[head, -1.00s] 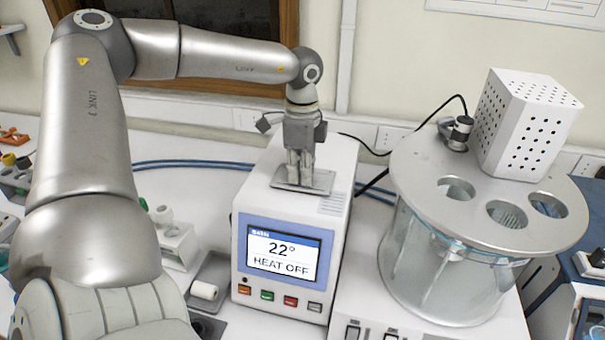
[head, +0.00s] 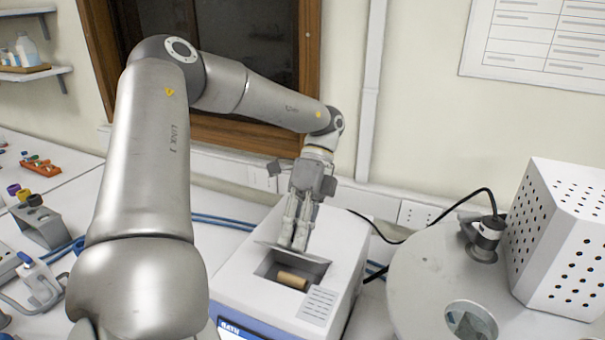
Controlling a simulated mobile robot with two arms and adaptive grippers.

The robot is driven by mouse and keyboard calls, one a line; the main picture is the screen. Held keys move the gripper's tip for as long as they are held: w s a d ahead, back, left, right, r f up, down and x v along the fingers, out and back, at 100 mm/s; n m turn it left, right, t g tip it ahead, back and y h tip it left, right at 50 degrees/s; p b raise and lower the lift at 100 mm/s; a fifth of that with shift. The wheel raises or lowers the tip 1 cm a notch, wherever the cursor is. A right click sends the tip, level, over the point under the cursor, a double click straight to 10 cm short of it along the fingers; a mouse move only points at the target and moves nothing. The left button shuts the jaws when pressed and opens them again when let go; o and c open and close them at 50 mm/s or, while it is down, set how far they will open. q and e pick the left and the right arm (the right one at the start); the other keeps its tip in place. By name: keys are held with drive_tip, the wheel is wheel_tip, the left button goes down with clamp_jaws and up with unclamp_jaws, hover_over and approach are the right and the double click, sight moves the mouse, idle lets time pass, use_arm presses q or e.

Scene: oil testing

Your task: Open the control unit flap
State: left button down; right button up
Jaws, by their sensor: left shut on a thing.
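The control unit (head: 243,278) is a white box on the bench in the lower middle of the head view. Its grey flap (head: 301,254) is tilted up at the back of a rectangular opening in the top. A tan cylindrical piece (head: 292,280) shows inside the opening. My left gripper (head: 296,245) points down over the far side of the opening, shut on the flap; its fingertips partly hide the flap. My right gripper is not in view.
A round metal bath lid (head: 415,285) and a white perforated box (head: 567,240) stand close on the right. A black cable (head: 440,215) runs behind the unit. Small labware and an orange rack (head: 40,167) lie on the left bench.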

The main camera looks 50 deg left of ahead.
use_arm(q)
drive_tip(key=shift+w+a, duration=0.1)
drive_tip(key=shift+w, duration=0.05)
drive_tip(key=c, duration=1.6)
unclamp_jaws()
drive_tip(key=shift+w, duration=0.1)
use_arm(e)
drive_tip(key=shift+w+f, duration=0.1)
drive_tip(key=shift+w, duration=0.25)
use_arm(q)
drive_tip(key=shift+r, duration=0.1)
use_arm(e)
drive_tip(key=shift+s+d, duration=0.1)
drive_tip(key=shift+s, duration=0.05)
use_arm(q)
drive_tip(key=v, duration=0.7)
drive_tip(key=shift+w+a, duration=0.2)
drive_tip(key=shift+w, duration=0.05)
